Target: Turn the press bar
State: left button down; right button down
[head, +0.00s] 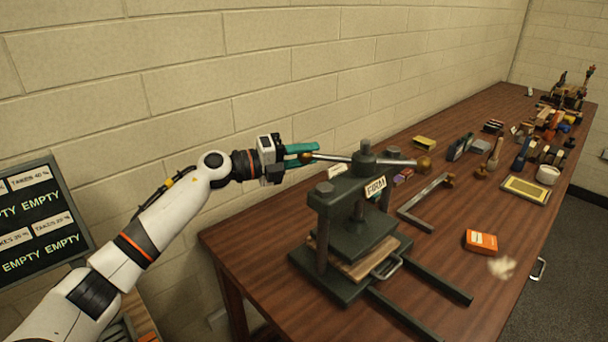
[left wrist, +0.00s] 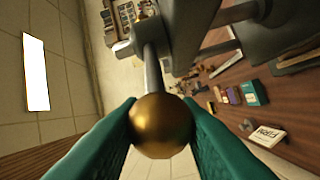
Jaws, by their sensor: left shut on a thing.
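The right ball (head: 424,164) is free. My left gripper (head: 308,154), with teal fingers, is at the bar's left end. In the left wrist view the brass ball (left wrist: 161,125) sits between the two fingers, which are shut on it. My right gripper is not in view.
A wooden board with a metal handle (head: 388,266) is in the press, and dark rails run forward from it. Many tools crowd the table's far end. A wall runs close behind the press.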

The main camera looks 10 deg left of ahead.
pick_arm(q)
jog(key=shift+w+a+f+m+g+b, duration=0.1)
jog(key=shift+w+f+m+g+b, duration=0.2)
jog(key=shift+w+f+g+b, duration=0.15)
jog(key=shift+w+r+m+g+h+b, duration=0.4)
jog(key=shift+g+h+b, duration=0.1)
jog(key=shift+g+h, duration=0.15)
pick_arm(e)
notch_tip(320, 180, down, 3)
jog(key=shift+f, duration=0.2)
pick_arm(q)
jog(key=c, duration=1.1)
grip_release()
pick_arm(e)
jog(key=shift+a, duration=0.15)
